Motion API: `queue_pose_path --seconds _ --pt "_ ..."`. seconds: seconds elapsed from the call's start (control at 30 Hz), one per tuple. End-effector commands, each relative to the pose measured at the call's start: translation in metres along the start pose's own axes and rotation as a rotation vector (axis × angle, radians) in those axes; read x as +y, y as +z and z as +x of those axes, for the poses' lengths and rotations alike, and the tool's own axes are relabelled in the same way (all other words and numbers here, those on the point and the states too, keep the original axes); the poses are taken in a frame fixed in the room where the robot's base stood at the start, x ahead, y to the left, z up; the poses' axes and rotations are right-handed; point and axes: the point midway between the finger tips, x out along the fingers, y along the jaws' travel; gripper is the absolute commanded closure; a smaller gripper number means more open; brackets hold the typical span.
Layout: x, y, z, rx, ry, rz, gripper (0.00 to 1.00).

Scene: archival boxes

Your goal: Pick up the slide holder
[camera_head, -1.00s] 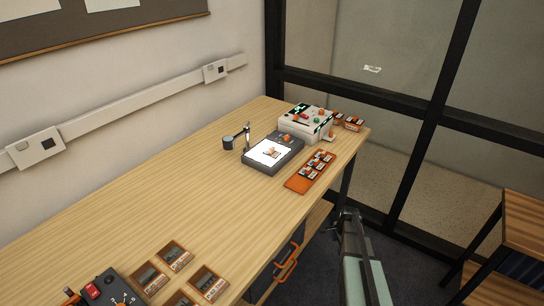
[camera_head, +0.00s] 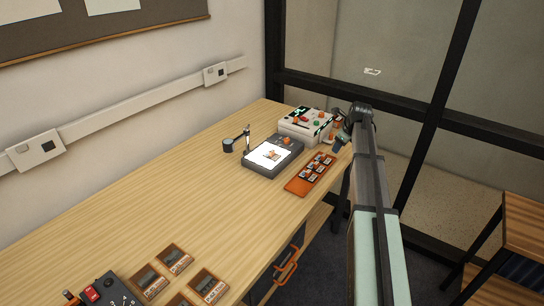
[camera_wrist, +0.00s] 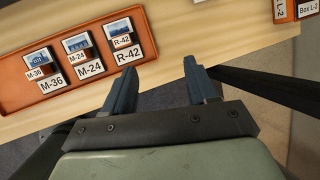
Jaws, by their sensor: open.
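An orange tray (camera_head: 292,188) lies near the table's front edge and holds several small slide pieces. In the wrist view the tray (camera_wrist: 20,103) shows pieces with pictures, labelled M-36 (camera_wrist: 38,62), M-24 (camera_wrist: 76,47) and R-42 (camera_wrist: 118,30). I cannot tell which thing is called the slide holder. A small brownish item (camera_head: 273,154) lies on the lit panel. My gripper (camera_wrist: 162,70) is open and empty. It is beside the tray's right end, over the table edge; in the head view it shows to the tray's right (camera_head: 341,141).
A light panel (camera_head: 252,163) with a grey frame and a white machine (camera_head: 297,133) stand behind the tray. Orange boxes stand at the far right end, partly behind my arm. The table's middle is clear.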

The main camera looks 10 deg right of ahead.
Motion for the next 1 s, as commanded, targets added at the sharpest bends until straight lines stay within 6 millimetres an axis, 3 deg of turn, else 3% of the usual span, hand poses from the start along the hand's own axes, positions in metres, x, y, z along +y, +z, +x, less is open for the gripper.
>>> queue_pose_path --seconds 0.03,0.2,0.4,0.53,0.67,1.0 --pt "0.019 0.031 -0.012 -0.014 0.032 -0.006 0.43" --pt "0.083 0.107 -0.046 -0.032 0.147 -0.018 0.43" --pt "0.138 0.159 -0.076 -0.035 0.241 -0.038 0.43" --pt "0.155 0.173 -0.085 -0.033 0.270 -0.043 0.43" --pt "0.162 0.176 -0.080 -0.032 0.279 -0.045 0.43" --pt "0.177 0.177 -0.026 -0.031 0.279 -0.045 0.43"
